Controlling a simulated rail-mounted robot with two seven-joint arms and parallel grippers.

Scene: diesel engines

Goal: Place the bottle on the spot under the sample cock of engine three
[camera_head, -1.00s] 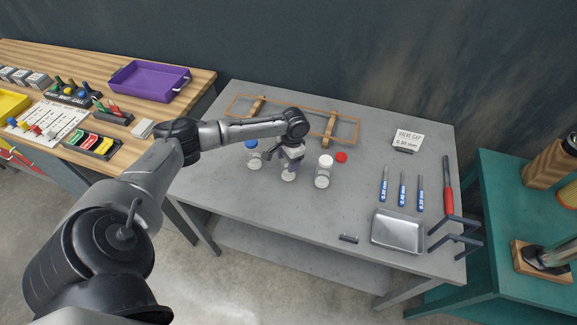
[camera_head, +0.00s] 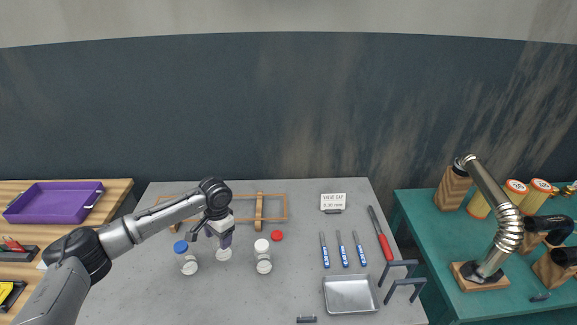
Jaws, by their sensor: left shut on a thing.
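My left gripper (camera_head: 222,238) reaches down over the grey table and is shut on the middle bottle (camera_head: 224,254). The fingers hide the top of this bottle, so its cap does not show clearly. The bottle is upright; I cannot tell whether it still touches the table. A bottle with a blue cap (camera_head: 187,262) stands to its left. A bottle with a white cap (camera_head: 263,257) stands to its right. I cannot make out engine three, its sample cock or the spot under it. My right gripper is out of view.
A red disc (camera_head: 277,236) lies by the white-capped bottle. Behind is a wooden frame (camera_head: 274,207). Feeler gauges (camera_head: 343,249), a metal tray (camera_head: 350,293) and a red-handled tool (camera_head: 385,247) occupy the right side. A green bench (camera_head: 420,215) bears a metal pipe and filters.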

